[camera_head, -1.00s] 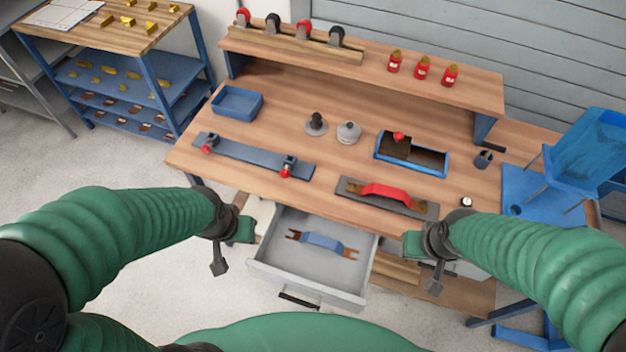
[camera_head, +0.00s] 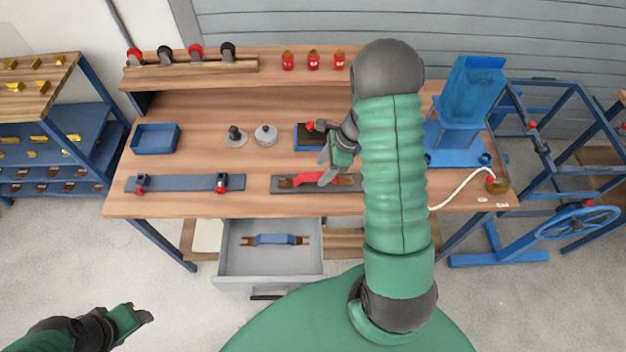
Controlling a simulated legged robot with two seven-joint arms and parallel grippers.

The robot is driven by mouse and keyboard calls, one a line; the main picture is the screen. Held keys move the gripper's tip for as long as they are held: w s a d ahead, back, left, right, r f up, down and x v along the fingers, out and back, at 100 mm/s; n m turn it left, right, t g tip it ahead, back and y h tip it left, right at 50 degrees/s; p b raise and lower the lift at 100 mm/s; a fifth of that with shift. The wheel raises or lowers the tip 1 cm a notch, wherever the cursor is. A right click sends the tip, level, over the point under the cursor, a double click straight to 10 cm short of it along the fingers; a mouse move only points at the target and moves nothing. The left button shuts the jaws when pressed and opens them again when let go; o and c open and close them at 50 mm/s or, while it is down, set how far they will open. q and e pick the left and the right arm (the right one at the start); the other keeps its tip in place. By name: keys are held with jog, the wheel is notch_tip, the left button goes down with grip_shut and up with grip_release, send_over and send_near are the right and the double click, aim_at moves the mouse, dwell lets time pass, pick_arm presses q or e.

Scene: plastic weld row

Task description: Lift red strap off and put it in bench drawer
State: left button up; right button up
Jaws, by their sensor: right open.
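The red strap (camera_head: 300,179) lies on a dark grey plate (camera_head: 283,189) near the bench's front edge, right of centre. My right gripper (camera_head: 326,170) is open over the right part of the strap, its fingers pointing down; whether it touches the strap I cannot tell. The gripper and arm hide the plate's right end. The bench drawer (camera_head: 232,262) is pulled open below the bench top, with a blue strap (camera_head: 268,239) with brown ends lying in it. My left gripper (camera_head: 140,316) is low at the lower left, away from the bench; its finger gap is not clear.
A blue-grey bar with red-knobbed clamps (camera_head: 180,183) lies left of the plate. A blue tray (camera_head: 155,138), two small round-based pieces and a blue-framed box (camera_head: 303,134) stand behind. A blue machine (camera_head: 470,95) stands at the right. Bench top between bar and plate is clear.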

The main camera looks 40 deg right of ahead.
aim_at(318, 176)
jog(key=f, duration=0.1)
jog(key=w+f, duration=0.1)
jog(key=f, duration=0.3)
jog(key=shift+w+d+f, duration=0.2)
jog(key=shift+w+d, duration=0.15)
jog(key=shift+w+a+f, duration=0.1)
jog(key=shift+a, duration=0.25)
jog(key=shift+a+r, duration=0.2)
jog(key=shift+a, duration=0.45)
jog(key=shift+c, duration=2.5)
pick_arm(q)
jog(key=shift+d+r, duration=0.4)
jog(key=shift+d, duration=0.4)
pick_arm(e)
jog(key=shift+d+f, duration=0.1)
jog(key=shift+d, duration=0.5)
grip_shut()
